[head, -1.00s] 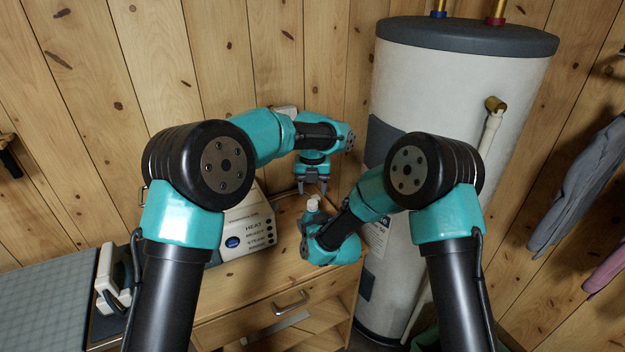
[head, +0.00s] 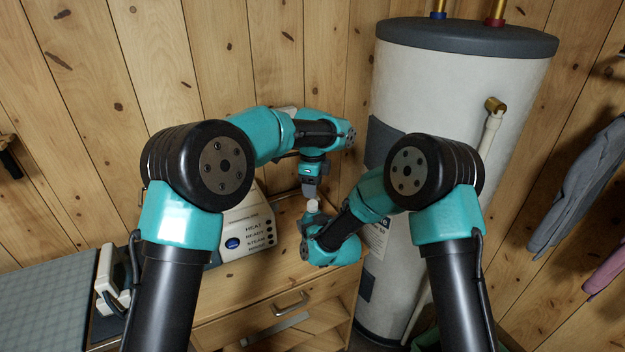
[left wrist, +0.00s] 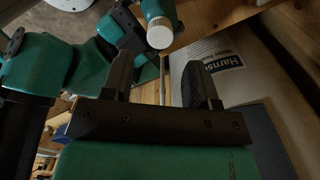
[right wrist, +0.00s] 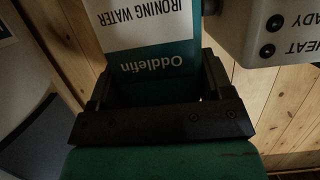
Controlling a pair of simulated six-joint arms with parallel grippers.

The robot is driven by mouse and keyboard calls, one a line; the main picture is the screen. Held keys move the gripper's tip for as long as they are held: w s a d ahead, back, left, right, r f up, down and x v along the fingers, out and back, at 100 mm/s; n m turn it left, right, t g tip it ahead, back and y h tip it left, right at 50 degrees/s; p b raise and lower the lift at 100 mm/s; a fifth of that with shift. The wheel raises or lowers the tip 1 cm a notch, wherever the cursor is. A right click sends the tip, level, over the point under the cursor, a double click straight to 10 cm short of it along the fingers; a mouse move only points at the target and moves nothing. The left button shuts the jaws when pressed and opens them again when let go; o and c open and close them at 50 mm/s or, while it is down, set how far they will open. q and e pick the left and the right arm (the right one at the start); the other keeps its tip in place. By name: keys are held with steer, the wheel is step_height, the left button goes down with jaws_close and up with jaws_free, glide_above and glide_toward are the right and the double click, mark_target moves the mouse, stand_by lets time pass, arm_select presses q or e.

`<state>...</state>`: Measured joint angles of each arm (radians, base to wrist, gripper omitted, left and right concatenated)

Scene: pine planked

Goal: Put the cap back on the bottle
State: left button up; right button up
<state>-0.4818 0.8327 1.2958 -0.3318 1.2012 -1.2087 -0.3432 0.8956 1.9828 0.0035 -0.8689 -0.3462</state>
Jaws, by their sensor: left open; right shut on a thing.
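The ironing water bottle (right wrist: 150,30), with a white and teal label, lies between the fingers of my right gripper (head: 310,232), which is shut on it. In the head view only the bottle's upper end (head: 313,218) shows above that gripper. A round white cap (left wrist: 160,33) sits on top of the bottle; I cannot tell how tightly. It also shows in the head view (head: 313,206). My left gripper (head: 309,196) is just above the cap, pointing down, open and empty. In the left wrist view the cap lies beyond and between its fingertips, clear of both.
A white steam unit (head: 245,228) stands on the wooden cabinet (head: 250,285), left of the bottle. A large water heater (head: 450,110) stands close on the right. An iron (head: 112,280) stands by the grey board (head: 45,305). The plank wall is behind.

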mark_target(313, 203)
arm_select(q)
steer(key=n, duration=0.6)
steer(key=shift+r, duration=0.25)
steer(key=n, duration=0.6)
steer(key=shift+r+n, duration=0.2)
steer(key=shift+n, duration=0.2)
steer(key=n, duration=0.6)
steer(key=shift+r, duration=0.25)
steer(key=n, duration=0.7)
steer(key=shift+r+n, duration=0.2)
steer(key=shift+n, duration=0.1)
steer(key=shift+f, duration=4)
